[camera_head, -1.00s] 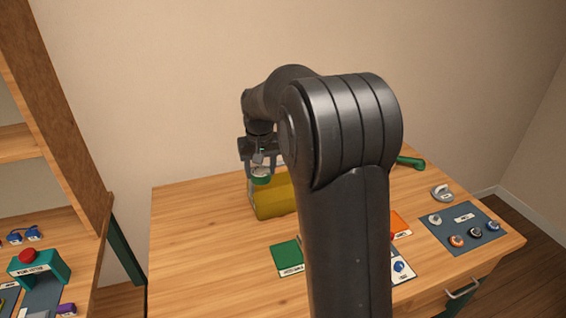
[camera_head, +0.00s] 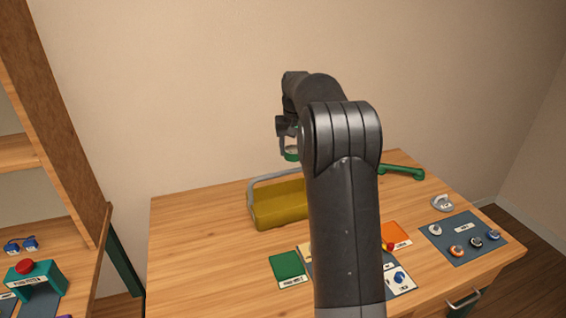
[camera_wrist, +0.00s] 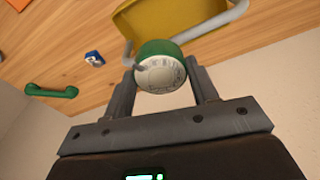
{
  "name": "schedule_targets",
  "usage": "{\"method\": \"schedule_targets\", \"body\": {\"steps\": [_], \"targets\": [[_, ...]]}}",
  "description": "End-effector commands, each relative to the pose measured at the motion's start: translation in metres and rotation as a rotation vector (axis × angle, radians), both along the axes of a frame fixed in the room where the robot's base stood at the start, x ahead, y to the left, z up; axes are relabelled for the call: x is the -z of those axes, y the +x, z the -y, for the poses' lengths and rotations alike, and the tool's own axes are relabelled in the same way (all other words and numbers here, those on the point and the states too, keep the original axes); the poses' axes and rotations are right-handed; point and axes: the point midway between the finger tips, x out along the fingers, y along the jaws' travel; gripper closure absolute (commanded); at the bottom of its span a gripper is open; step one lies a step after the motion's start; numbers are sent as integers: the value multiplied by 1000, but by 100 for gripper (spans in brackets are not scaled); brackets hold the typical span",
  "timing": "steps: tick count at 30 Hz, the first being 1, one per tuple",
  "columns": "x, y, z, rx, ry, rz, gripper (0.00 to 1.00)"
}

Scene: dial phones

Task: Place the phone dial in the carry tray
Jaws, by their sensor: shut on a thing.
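My gripper (camera_head: 287,148) is shut on a green-rimmed phone dial with a pale face (camera_head: 292,154). In the wrist view the dial (camera_wrist: 160,70) sits between the two fingers of my gripper (camera_wrist: 162,88). The yellow carry tray (camera_head: 275,215) with a grey handle stands on the table. The dial is in the air above the tray's back part in the head view. In the wrist view the tray (camera_wrist: 170,22) lies beyond the dial, and its handle passes close by. My arm hides the tray's right part in the head view.
A green handset (camera_head: 402,171) lies at the table's back right. A blue mat (camera_head: 462,250) with several small knobs is at the right. A green card (camera_head: 287,267) and an orange card (camera_head: 397,233) lie in front. The table's left side is clear.

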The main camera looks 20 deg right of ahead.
Motion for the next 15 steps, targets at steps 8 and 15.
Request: {"method": "schedule_targets", "body": {"steps": [8, 15], "targets": [[21, 23, -26, -1, -1, 0, 73], [46, 23, -27, 0, -1, -2, 73]]}}
